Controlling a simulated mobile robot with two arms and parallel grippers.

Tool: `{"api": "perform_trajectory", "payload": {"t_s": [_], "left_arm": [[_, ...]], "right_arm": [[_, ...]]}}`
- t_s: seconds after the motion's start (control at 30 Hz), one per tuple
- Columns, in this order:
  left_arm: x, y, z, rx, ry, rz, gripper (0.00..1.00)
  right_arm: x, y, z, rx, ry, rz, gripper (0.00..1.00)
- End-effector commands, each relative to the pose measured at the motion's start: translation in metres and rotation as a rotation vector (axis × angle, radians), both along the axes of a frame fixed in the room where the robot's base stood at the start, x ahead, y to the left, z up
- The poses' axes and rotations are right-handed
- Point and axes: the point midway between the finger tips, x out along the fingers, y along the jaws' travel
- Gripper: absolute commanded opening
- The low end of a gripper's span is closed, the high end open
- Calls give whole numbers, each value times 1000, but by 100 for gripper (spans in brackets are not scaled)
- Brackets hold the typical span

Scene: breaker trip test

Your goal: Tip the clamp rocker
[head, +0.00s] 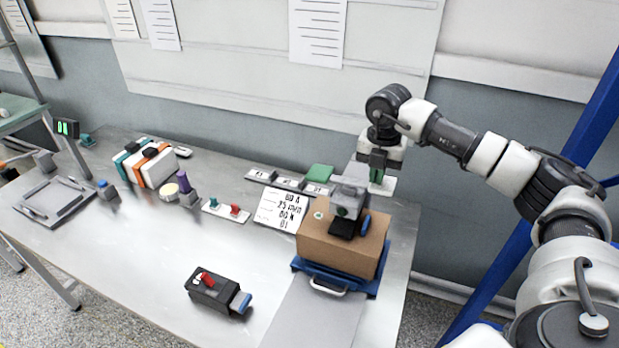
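My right gripper (378,172) points down behind the brown box (325,245), near the back right of the table. Green shows at its fingertips, and I cannot tell whether it is open or shut. A grey device (348,203) with a black and blue part sits on top of the brown box, just in front of and below the gripper. A dark block (212,293) with a red lever and a blue end lies at the table's front. I cannot tell for sure which part is the clamp rocker. My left gripper is not in view.
The brown box stands on a blue base (360,287) with a light handle. A label card (282,209), a plate with teal and red levers (226,211) and an orange and white unit (152,165) stand along the back. The table's left middle (130,250) is clear.

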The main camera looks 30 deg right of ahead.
Motion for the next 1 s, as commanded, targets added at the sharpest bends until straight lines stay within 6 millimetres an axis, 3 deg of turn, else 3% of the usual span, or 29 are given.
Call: {"api": "perform_trajectory", "payload": {"t_s": [0.47, 1.0], "left_arm": [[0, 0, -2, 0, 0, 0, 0], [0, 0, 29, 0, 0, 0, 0]], "right_arm": [[0, 2, -5, 4, 0, 3, 0], [0, 1, 37, 2, -1, 2, 0]]}}
